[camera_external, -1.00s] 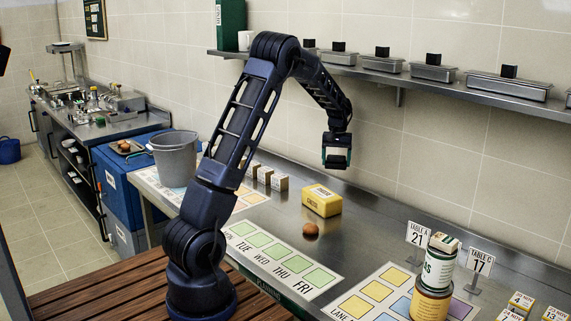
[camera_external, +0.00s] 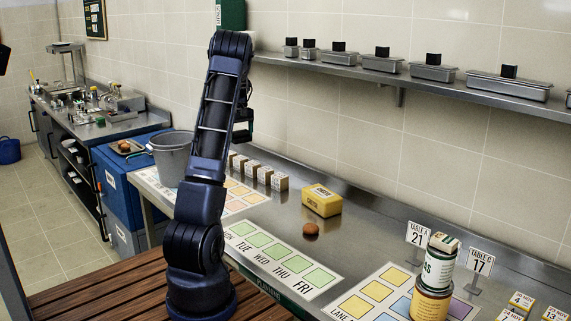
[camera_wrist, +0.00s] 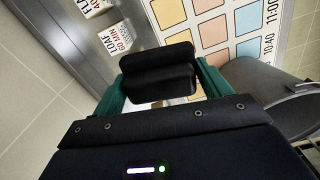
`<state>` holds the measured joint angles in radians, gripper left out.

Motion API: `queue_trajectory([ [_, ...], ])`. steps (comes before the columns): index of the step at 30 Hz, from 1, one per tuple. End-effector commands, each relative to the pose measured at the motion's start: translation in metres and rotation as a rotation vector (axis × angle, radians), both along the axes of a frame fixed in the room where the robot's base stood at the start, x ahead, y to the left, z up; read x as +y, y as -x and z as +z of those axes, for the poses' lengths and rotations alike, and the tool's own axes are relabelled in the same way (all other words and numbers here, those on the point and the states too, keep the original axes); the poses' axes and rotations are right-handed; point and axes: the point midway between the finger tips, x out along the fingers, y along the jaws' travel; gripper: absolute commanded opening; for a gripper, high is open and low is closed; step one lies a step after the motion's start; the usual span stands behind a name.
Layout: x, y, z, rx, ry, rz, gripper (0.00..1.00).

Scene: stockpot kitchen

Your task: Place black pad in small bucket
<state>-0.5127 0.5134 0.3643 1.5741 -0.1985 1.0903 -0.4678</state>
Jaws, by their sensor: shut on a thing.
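A grey bucket (camera_external: 172,158) with a handle stands upright at the left end of the steel counter, left of my arm in the external view. Its dark grey side shows at the right of the wrist view (camera_wrist: 268,92). My gripper (camera_wrist: 160,76) has green fingers on either side of a black pad (camera_wrist: 155,62) and is shut on it. In the external view my gripper (camera_external: 243,125) is partly hidden behind my arm, above the counter and right of the bucket. The pad cannot be made out clearly there.
Several small labelled boxes (camera_external: 264,175) stand in a row on the counter below my gripper. A yellow box (camera_external: 322,200) and a brown egg-like thing (camera_external: 311,229) lie to the right. A wall shelf (camera_external: 350,72) holds metal pans. A blue bucket (camera_external: 9,151) stands on the floor at far left.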

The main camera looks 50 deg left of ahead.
Motion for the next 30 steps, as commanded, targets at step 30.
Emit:
queue_trajectory([
  [30, 0.26, 0.195, 0.0, 0.001, 0.0, 0.216, 0.54],
])
